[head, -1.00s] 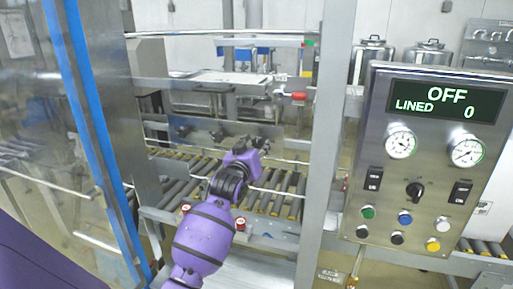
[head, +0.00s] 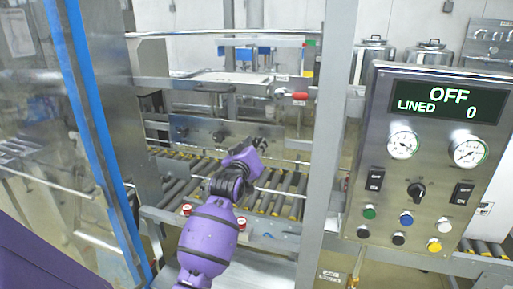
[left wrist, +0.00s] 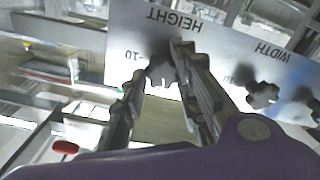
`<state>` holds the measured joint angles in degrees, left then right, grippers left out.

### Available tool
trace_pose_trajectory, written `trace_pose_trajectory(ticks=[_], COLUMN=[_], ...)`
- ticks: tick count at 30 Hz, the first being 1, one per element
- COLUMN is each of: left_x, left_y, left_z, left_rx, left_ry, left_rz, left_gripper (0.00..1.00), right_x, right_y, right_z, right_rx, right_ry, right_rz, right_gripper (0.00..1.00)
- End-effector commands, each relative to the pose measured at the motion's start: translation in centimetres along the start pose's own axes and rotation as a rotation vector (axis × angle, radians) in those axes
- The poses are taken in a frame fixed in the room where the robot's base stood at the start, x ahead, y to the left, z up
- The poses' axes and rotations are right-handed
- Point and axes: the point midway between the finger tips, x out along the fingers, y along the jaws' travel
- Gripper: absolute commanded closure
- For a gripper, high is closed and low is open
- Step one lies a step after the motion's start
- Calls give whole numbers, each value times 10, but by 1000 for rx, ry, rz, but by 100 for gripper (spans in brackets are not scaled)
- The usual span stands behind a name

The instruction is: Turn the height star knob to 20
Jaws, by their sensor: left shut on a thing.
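The height star knob (left wrist: 160,73) is dark and sits under the upside-down word HEIGHT on a grey metal plate (left wrist: 217,50) in the left wrist view. A "-10" mark shows beside it; its pointer reading is hidden. My left gripper (left wrist: 158,64) has its fingers on both sides of this knob and is shut on it. In the head view my left gripper (head: 262,144) is at the right part of the plate (head: 200,124), and its hand hides the knob. My right gripper is not in view.
A second star knob (left wrist: 262,94) is near the word WIDTH, right of my fingers. A control panel (head: 380,175) reading OFF, LINED 0 stands at the right. A metal post (head: 325,150) is right of my arm. A roller conveyor (head: 285,187) runs below the plate.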

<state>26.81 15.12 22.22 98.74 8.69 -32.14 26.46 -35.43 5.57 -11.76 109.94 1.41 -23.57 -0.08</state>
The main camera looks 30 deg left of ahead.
Motion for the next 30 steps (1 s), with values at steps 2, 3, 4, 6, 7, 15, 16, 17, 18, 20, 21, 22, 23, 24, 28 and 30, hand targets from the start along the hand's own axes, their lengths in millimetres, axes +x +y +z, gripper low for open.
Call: trace_pose_trajectory(ticks=[2,3,4,6,7,15,16,17,18,20,21,22,23,24,28,30], left_x=[0,0,0,0,0,0,0,1,0,0,0,1,1,1,1,1], left_y=[5,5,5,5,5,5,5,5,5,5,5,5,5,4,4,4], left_z=[-1,-1,-1,-2,-2,-5,-5,-6,-6,-7,-7,-7,-8,-8,-10,-10], left_rx=[-78,-116,-144,-212,-241,-497,-525,-554,-592,-648,-687,-715,-744,-781,-902,-966], left_ry=[1,0,1,1,1,1,1,2,2,2,2,2,2,2,3,3], left_rz=[7,8,8,8,9,10,10,10,11,11,11,11,12,12,13,14], left_gripper=[98,98,98,98,98,98,98,98,98,98,98,98,98,98,98,98], right_x=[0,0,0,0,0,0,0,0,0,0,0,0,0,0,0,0], right_y=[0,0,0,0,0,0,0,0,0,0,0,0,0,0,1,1], right_z=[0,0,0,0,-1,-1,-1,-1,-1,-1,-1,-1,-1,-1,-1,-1], right_rx=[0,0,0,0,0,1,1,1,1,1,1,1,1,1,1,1], right_ry=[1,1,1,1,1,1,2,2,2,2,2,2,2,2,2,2], right_rz=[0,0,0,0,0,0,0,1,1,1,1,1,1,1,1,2], right_gripper=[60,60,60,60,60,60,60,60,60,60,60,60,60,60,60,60])
